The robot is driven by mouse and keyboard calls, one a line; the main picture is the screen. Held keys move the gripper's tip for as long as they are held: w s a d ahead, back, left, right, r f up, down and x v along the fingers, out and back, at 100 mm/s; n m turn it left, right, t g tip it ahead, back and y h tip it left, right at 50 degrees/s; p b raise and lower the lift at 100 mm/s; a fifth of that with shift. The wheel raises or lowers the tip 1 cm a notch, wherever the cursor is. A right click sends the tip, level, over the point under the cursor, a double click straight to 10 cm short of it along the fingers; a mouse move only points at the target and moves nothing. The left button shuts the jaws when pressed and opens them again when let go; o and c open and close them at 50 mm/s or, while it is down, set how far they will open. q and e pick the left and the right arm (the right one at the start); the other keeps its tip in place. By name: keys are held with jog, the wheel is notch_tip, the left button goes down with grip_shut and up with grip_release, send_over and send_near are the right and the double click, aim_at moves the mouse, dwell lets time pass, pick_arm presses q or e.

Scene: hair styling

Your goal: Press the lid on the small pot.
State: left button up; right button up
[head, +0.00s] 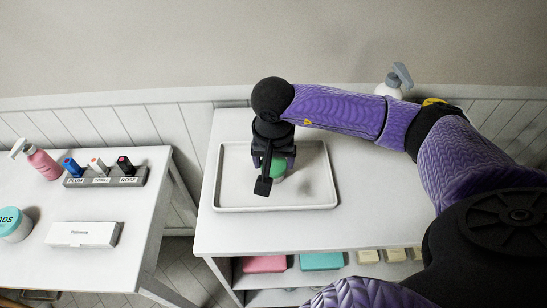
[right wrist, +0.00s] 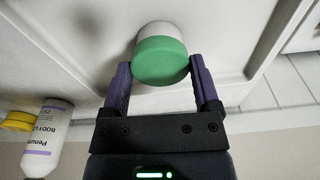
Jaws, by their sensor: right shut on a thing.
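The small pot is white with a green lid on top, and it sits in the white tray (head: 320,190) under my right gripper. In the head view the green lid (head: 281,166) is partly hidden by the gripper. My right gripper (head: 268,180) points down over it. In the right wrist view the fingers (right wrist: 161,82) are shut on the green lid (right wrist: 160,62), one on each side. The white pot (right wrist: 156,31) shows just beyond the lid, in line with it. I cannot tell whether the lid is fully seated. My left gripper is not in view.
A pump bottle (head: 390,87) stands behind my right arm. On the left table are a pink pump bottle (head: 43,162), a labelled holder (head: 105,181) with coloured tubes, a white box (head: 84,234) and a teal-lidded jar (head: 13,222). The rest of the tray is empty.

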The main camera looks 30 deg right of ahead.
jog(key=shift+f, duration=0.1)
jog(key=o, duration=1)
jog(key=shift+r+p, duration=2.2)
jog(key=shift+r, duration=0.9)
jog(key=shift+f, duration=0.1)
grip_shut()
